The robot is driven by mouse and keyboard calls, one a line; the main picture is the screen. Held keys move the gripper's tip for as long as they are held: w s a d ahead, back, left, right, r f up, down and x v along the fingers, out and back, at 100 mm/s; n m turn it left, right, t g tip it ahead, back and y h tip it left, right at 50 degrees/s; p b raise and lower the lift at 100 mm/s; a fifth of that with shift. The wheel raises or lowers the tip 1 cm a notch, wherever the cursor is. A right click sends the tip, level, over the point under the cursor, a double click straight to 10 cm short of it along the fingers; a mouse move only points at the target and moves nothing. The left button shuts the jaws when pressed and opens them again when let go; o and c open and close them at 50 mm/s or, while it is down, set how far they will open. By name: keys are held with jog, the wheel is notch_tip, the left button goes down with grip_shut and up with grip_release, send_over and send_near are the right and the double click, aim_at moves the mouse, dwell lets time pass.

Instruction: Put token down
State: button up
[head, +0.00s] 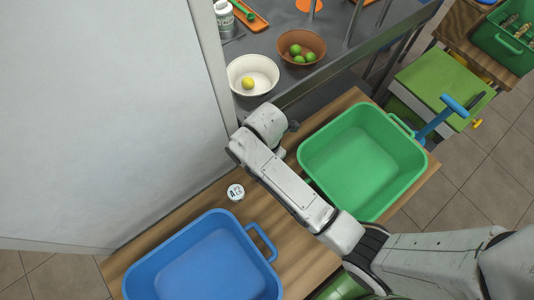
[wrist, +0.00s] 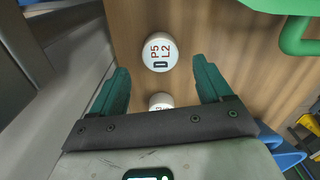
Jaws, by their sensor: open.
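A round white token (wrist: 159,52) with red "P5 L2" lettering lies on the wooden table, just beyond my fingertips in the wrist view. A second round white token (wrist: 161,101) shows between my fingers, its near part hidden behind the gripper's crossbar. It touches neither finger. My gripper (wrist: 160,78) is open, with green fingers spread on both sides. In the head view, one white token with dark lettering (head: 236,192) sits on the table above the blue tub. My arm hides the gripper's fingers there, and I cannot tell which token this is.
A blue tub (head: 262,238) and a green tub (head: 309,147) stand on the wooden table (head: 190,207), with bare wood between them. A grey wall panel (head: 110,110) borders the table's left. A white bowl (head: 235,82) and a brown bowl (head: 317,58) stand on the counter behind.

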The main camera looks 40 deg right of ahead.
notch_tip(320, 180, up, 7)
jog(key=s+d+m, duration=0.2)
jog(key=s+m, duration=0.3)
jog(key=m, duration=0.1)
jog(key=s+d+m, duration=0.3)
jog(key=s+m, duration=0.3)
jog(key=m, duration=0.1)
jog(key=s+d+m+t, duration=0.1)
jog(key=s+d+m, duration=0.1)
jog(key=s+m, duration=0.4)
jog(key=shift+d+r+m, duration=0.2)
jog(key=shift+d+m, duration=0.1)
jog(key=shift+m, duration=0.4)
